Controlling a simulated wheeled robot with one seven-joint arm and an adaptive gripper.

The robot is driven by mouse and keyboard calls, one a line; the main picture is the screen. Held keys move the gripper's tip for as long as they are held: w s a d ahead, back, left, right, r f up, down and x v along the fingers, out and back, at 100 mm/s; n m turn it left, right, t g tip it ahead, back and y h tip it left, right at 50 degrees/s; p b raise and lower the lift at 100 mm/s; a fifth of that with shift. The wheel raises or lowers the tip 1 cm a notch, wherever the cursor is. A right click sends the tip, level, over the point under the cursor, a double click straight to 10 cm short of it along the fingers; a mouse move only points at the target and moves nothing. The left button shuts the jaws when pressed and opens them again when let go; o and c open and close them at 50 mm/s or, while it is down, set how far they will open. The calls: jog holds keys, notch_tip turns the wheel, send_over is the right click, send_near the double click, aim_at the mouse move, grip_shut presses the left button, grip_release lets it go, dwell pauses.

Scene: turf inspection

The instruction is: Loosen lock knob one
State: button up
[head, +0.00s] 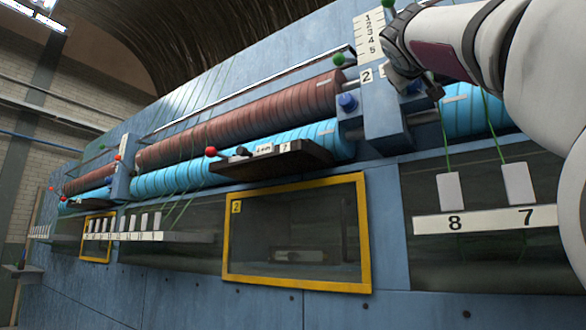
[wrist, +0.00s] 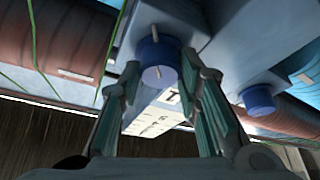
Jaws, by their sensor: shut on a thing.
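Lock knob one is a blue round knob (wrist: 152,50) with a pale mark on its face, on a blue housing. In the wrist view my gripper (wrist: 160,70) has one finger on each side of this knob and is shut on it. In the head view my gripper (head: 414,84) is at the upper right, against the right side of the housing, and it mostly hides the knob. A second blue knob (head: 348,102) sits left of it by a label 2; it also shows in the wrist view (wrist: 258,97), apart from my fingers.
A number plate (head: 368,36) stands above the housing (head: 385,125). Brown rollers (head: 240,110) and blue rollers (head: 240,160) run to the left. A dark ledge (head: 270,166) with a red ball lever (head: 211,151) juts out. A yellow-framed window (head: 228,240) lies below.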

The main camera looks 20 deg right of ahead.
jog(key=shift+a+r+m+h+b, duration=0.15)
jog(key=shift+m+h+b, duration=0.3)
jog(key=shift+m, duration=0.35)
jog(key=shift+s, duration=0.1)
jog(key=o, duration=1.1)
jog(key=shift+o, duration=0.2)
jog(key=shift+g, duration=0.3)
jog(key=v, duration=1.1)
jog(key=shift+s+a+f, duration=0.2)
jog(key=shift+s+a, duration=0.05)
jog(key=shift+s, duration=0.05)
